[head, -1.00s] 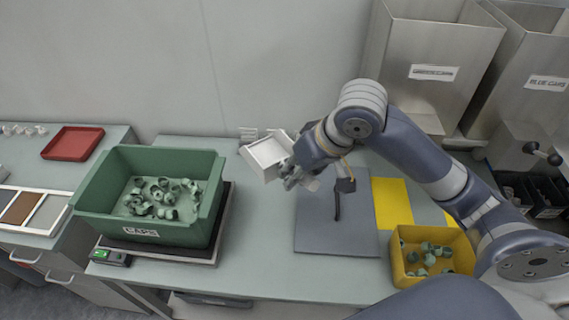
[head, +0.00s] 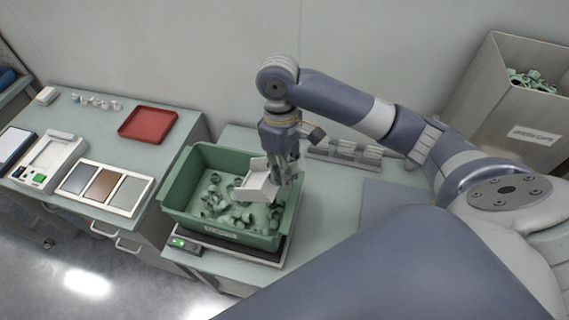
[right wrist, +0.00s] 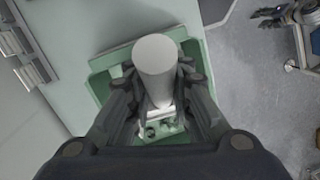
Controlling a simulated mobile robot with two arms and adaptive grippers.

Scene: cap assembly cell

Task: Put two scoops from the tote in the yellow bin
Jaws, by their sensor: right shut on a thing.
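The green tote (head: 178,196) stands on a scale at the table's left end, with several green caps (head: 238,212) in it. My right gripper (head: 284,178) is shut on the white scoop (head: 257,181) and holds it over the right part of the tote. The scoop's pan hangs within the tote's outline; whether it touches the caps I cannot tell. In the right wrist view the scoop's pale round handle (right wrist: 156,62) is between the fingers, above the tote (right wrist: 101,82). The yellow bin is not in view now.
A scale with a lit green display (head: 178,243) is under the tote. A red tray (head: 147,124) and framed colour panels (head: 104,187) lie on the left table. A rack (head: 345,150) stands behind the gripper. A metal hopper with green caps (head: 527,82) is at the right.

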